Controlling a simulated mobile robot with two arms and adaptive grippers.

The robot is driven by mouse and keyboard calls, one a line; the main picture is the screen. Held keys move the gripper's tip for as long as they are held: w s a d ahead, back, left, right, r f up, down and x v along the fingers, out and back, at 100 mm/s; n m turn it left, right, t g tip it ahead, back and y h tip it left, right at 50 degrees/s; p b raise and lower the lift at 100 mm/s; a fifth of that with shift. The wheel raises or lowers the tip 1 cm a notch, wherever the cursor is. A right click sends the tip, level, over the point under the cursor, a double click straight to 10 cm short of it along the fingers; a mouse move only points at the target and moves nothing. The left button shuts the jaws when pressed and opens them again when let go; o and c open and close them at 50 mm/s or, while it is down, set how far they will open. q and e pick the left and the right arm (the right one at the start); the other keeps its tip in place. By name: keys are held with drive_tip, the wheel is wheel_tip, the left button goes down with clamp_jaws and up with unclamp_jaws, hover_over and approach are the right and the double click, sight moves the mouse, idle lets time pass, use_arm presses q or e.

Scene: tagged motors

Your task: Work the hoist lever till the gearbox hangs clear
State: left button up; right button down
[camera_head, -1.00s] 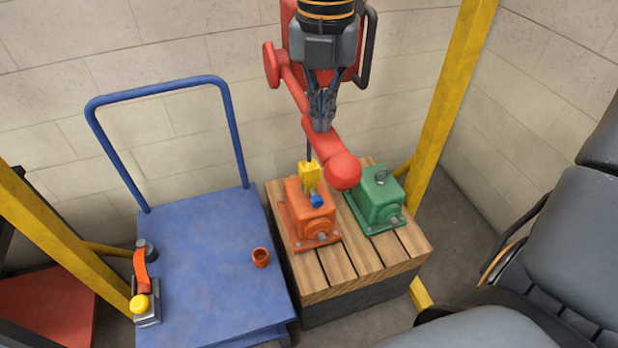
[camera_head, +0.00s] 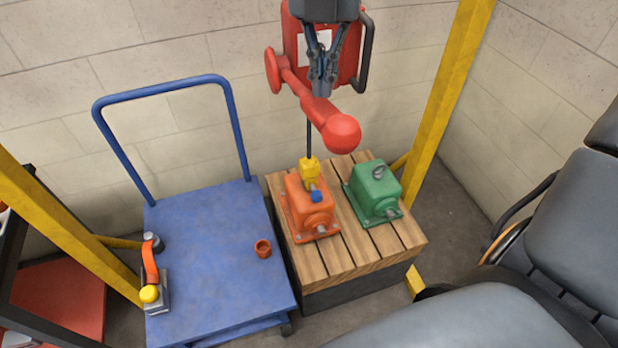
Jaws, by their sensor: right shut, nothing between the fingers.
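The red hoist (camera_head: 345,55) hangs at the top centre, with its red lever (camera_head: 318,108) ending in a round knob (camera_head: 340,133) that points down toward me. My right gripper (camera_head: 322,90) is shut and empty, its fingertips at the lever's upper part; I cannot tell whether they touch it. A dark line runs down from behind the lever to a yellow hook block (camera_head: 309,172) with a blue part (camera_head: 317,196), at the top of the orange gearbox (camera_head: 311,212). That gearbox appears to rest on the wooden slatted stand (camera_head: 345,262). My left gripper is out of view.
A green gearbox (camera_head: 375,192) with a grey eye ring stands on the stand's right side. Yellow posts (camera_head: 440,105) flank the area.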

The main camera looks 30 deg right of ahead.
drive_tip(key=shift+f, duration=0.1)
wheel_tip(320, 180, down, 2)
drive_tip(key=shift+f+b, duration=0.1)
drive_tip(key=shift+b, duration=1.05)
drive_tip(key=shift+s, duration=0.15)
drive_tip(key=shift+s+a+f+b, duration=0.1)
drive_tip(key=shift+s+f+b, duration=0.15)
drive_tip(key=shift+f+b, duration=1.15)
drive_tip(key=shift+s+a+f+b, duration=0.1)
drive_tip(key=shift+s+f+b, duration=0.1)
drive_tip(key=shift+f+b, duration=1.15)
drive_tip(key=shift+f, duration=0.1)
